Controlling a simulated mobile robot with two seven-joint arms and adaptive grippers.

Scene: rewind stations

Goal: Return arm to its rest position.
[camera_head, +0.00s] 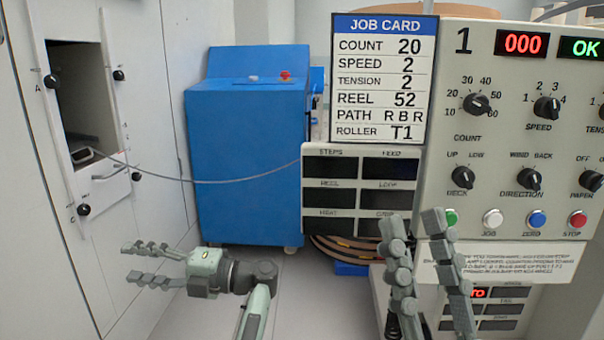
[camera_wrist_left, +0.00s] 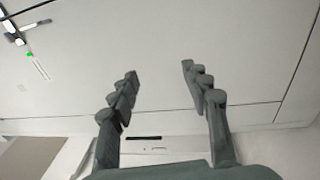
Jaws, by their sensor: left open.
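My left gripper (camera_head: 128,262) is low at the left in the head view, pointing left toward the white cabinet wall. Its two fingers are apart with nothing between them. In the left wrist view it is also open and empty (camera_wrist_left: 160,71), facing a plain pale panel. My right gripper (camera_head: 413,220) points up in front of the control panel (camera_head: 440,185), below and right of the job card (camera_head: 384,80). Its fingers are apart and I see nothing held between them. Its fingers overlap the lower left of the panel in the picture; I cannot tell whether they touch it.
A white cabinet (camera_head: 150,90) with an open recess and black knobs stands at the left. A grey cable (camera_head: 230,181) runs from it across a blue cabinet (camera_head: 245,140) toward a display box (camera_head: 309,150). Grey floor (camera_head: 310,290) shows between my grippers.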

